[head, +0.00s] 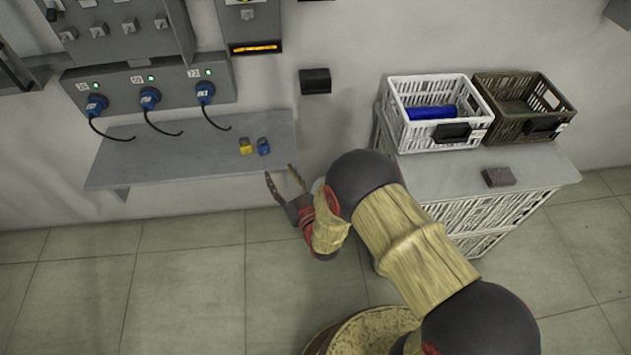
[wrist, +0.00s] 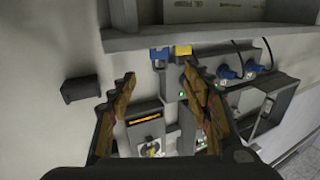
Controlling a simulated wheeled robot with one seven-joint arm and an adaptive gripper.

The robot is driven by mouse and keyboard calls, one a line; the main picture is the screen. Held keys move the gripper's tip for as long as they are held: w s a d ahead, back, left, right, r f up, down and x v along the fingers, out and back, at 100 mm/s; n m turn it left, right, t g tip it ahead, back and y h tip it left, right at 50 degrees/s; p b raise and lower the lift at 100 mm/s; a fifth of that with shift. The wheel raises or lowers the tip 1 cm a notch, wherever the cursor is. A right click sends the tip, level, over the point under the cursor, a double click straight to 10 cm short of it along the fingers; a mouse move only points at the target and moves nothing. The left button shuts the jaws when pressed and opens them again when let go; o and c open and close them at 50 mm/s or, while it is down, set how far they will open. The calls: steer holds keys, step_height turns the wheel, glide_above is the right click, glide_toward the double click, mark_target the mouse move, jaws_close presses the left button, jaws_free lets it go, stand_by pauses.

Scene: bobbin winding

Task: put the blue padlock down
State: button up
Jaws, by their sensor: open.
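The blue padlock (head: 263,146) rests on the grey wall shelf (head: 180,156) near its right end. It also shows in the wrist view (wrist: 160,54), close to the shelf edge. A yellow padlock (head: 245,146) sits just left of it in the head view. My gripper (head: 283,177) is open and empty in front of the shelf's right front corner, apart from both padlocks. In the wrist view, the blue padlock appears beyond the gap between my open fingers (wrist: 161,77).
Three blue plugs (head: 149,98) with black cables sit in a socket panel (head: 117,75) above the shelf. At right, a white crate (head: 394,108) with a blue cylinder and a brown crate (head: 566,105) stand on a cabinet (head: 440,180), near a dark block (head: 498,177).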

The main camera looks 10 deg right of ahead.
steer(key=w+d+r+g+h, duration=0.1)
steer(key=w+d+r, duration=0.1)
steer(key=r, duration=0.2)
steer(key=w+d+r+m+g+h, duration=0.1)
steer(key=w+r, duration=0.1)
steer(key=r, duration=0.2)
steer(key=w+d+r+h, duration=0.1)
steer(key=w+d+r, duration=0.1)
steer(key=r, duration=0.2)
steer(key=s+d+r+m+g+h, duration=0.1)
steer(key=s+d+r+g, duration=0.15)
steer(key=r, duration=0.25)
steer(key=s+d+r+g, duration=0.1)
steer(key=s+d+r, duration=0.2)
steer(key=r, duration=0.1)
steer(key=s+d+r+g, duration=0.2)
steer(key=s+d, duration=0.1)
steer(key=s, duration=0.7)
steer(key=s+d+r+m+g+h, duration=0.1)
steer(key=s+d+r+g, duration=0.1)
steer(key=s, duration=0.9)
steer(key=s+d+r+m+g+h, duration=0.1)
steer(key=s+d+r, duration=0.3)
steer(key=s, duration=0.7)
steer(key=shift+g, duration=0.45)
steer(key=shift+r, duration=0.15)
step_height(320, 180, up, 5)
steer(key=p, duration=0.5)
